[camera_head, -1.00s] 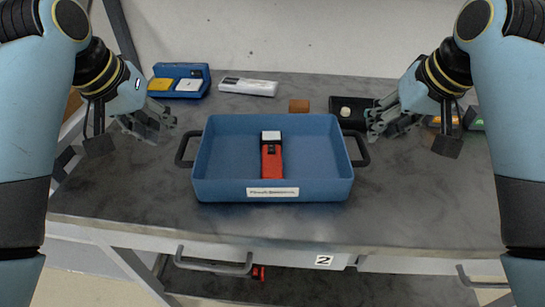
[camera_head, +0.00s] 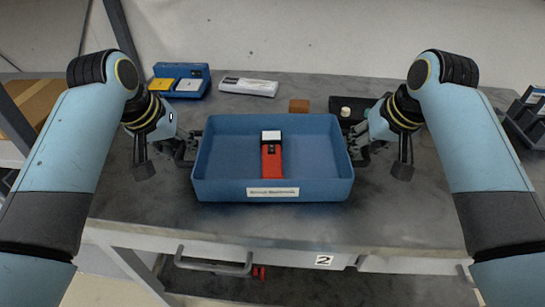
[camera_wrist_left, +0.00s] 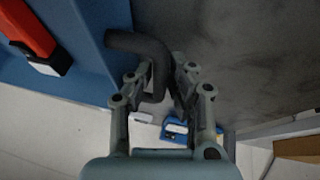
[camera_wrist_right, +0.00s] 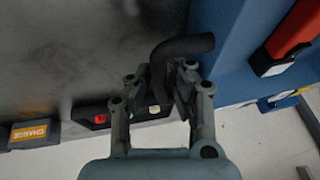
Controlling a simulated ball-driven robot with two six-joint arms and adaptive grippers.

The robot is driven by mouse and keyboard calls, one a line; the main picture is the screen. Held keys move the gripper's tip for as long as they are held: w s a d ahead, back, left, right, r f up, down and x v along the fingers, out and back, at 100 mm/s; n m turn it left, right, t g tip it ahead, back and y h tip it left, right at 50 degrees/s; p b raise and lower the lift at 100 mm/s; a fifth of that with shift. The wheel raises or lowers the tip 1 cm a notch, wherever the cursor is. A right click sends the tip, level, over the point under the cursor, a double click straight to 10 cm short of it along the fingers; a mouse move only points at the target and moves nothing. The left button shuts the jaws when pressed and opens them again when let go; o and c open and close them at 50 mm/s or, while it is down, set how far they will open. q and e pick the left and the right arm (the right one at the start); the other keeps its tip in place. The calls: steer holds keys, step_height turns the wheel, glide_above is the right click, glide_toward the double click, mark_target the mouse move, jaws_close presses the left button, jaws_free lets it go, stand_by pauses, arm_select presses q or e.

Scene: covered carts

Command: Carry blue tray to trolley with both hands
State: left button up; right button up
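The blue tray (camera_head: 215,190) sits level on the grey table, with a red device with a white end (camera_head: 271,160) lying inside. My left gripper (camera_head: 184,150) is at the tray's left handle, its fingers closed in on both sides of the dark handle (camera_wrist_left: 140,43) in the left wrist view. My right gripper (camera_head: 357,145) is at the right handle, its fingers likewise on both sides of the dark handle (camera_wrist_right: 185,46) in the right wrist view. In the head view the fingers partly hide both handles.
A blue case (camera_head: 181,80) with yellow and white blocks, a white box (camera_head: 248,87), a brown block (camera_head: 299,106) and a black box (camera_head: 350,106) stand behind the tray. A dark rack (camera_head: 528,118) is at the far right. The table in front is clear.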

arm_select(q)
jaws_close()
arm_select(e)
jaws_close()
arm_select(q)
steer(key=shift+r, duration=0.15)
arm_select(e)
steer(key=shift+r, duration=0.1)
